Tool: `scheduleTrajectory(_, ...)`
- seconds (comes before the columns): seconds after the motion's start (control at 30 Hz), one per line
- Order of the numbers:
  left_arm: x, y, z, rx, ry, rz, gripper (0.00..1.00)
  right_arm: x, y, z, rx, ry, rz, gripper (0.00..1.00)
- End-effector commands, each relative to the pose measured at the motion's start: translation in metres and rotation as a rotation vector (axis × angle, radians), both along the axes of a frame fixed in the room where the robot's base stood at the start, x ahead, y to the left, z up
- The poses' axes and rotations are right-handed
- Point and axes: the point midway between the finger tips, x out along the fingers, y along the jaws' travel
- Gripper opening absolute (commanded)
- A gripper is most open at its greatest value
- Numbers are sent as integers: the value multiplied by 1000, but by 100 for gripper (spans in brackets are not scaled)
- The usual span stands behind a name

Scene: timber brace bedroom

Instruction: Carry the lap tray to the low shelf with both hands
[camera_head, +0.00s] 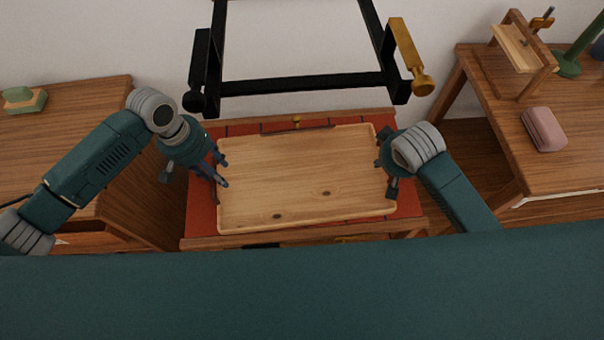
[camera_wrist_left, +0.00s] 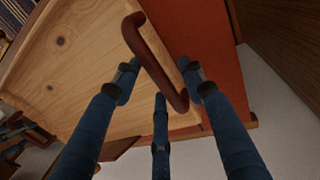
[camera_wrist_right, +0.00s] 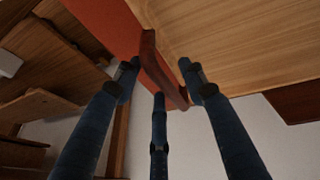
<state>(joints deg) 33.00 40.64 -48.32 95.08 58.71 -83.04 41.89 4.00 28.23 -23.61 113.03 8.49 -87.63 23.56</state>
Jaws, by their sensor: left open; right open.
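The lap tray (camera_head: 300,180) is a light wooden board with a raised rim, lying on a red-topped low table in the head view. My left gripper (camera_head: 220,172) is at its left end. In the left wrist view the open fingers (camera_wrist_left: 160,85) stand around a dark red-brown handle (camera_wrist_left: 153,60) on the tray's end. My right gripper (camera_head: 386,168) is at the tray's right end. In the right wrist view its open fingers (camera_wrist_right: 158,80) stand on both sides of another such handle (camera_wrist_right: 160,72). Whether the fingers touch the handles cannot be told.
The red top (camera_head: 199,208) shows around the tray. A black frame (camera_head: 300,88) stands behind it. A wooden table at right holds a pink case (camera_head: 544,129) and a wooden stand (camera_head: 523,55). A cabinet at left holds a green block (camera_head: 24,100).

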Motion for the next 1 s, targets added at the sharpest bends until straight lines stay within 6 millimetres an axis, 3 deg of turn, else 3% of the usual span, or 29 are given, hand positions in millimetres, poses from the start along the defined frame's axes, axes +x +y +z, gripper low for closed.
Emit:
scheduleTrajectory(0.13, 0, 0, 0, 0, 0, 0, 37, 0, 0, 0, 0, 0, 0, 37)
scheduleTrajectory(0.33, 0, 0, 0, 0, 0, 0, 0, 0, 0, 0, 0, 0, 0, 0)
scheduleTrajectory(1.0, 2, 0, 12, -1, -4, 1, 0, 1, 0, 12, -1, -4, 0, 0)
